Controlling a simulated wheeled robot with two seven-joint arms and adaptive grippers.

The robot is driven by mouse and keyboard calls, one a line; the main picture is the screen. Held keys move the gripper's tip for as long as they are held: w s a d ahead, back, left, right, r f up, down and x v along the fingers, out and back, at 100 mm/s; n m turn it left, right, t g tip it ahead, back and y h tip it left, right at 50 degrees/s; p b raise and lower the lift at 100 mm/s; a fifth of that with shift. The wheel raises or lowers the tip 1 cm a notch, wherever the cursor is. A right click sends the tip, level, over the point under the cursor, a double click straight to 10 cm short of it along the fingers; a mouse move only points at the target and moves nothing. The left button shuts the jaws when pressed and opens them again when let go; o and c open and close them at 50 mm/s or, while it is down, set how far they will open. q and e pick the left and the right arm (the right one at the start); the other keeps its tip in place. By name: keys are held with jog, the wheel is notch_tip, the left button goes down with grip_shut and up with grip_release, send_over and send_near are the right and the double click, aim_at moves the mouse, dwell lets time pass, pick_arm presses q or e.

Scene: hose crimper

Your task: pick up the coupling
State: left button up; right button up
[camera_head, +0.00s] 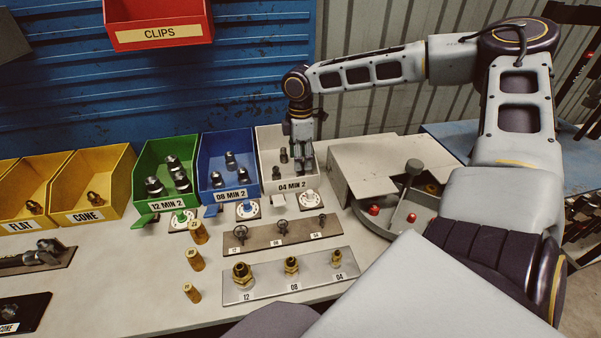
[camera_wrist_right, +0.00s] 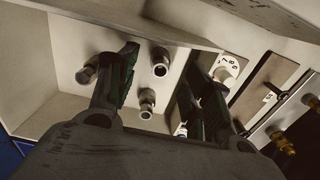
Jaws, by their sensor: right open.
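A white bin (camera_head: 262,147) labelled 04 MIN 2 holds a few small dark metal couplings (camera_head: 283,155). In the right wrist view, couplings stand on its floor, one (camera_wrist_right: 160,62) between my fingers, one (camera_wrist_right: 147,103) close by, and one (camera_wrist_right: 87,72) outside the finger on the left. My right gripper (camera_head: 302,157) points down into this bin. It is open, with its two fingers apart in the wrist view (camera_wrist_right: 162,65), and no coupling is visibly clamped. Finger height above the couplings is hard to judge. My left gripper is out of view.
A blue bin (camera_head: 210,150) and a green bin (camera_head: 140,178) with larger couplings stand left of the white one. A grey machine (camera_head: 375,158) with red buttons stands close on the right. Brass fittings on a metal plate (camera_head: 315,283) lie in front.

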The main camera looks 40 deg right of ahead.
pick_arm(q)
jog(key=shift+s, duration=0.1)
pick_arm(e)
jog(key=shift+f, duration=0.5)
notch_tip(320, 180, down, 3)
jog(key=shift+r, duration=0.1)
jog(key=shift+f+b, duration=0.35)
jog(key=shift+f, duration=0.35)
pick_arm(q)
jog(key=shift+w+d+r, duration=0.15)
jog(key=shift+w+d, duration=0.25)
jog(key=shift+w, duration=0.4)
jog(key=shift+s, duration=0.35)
pick_arm(e)
grip_shut()
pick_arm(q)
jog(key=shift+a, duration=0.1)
pick_arm(e)
jog(key=shift+r, duration=0.15)
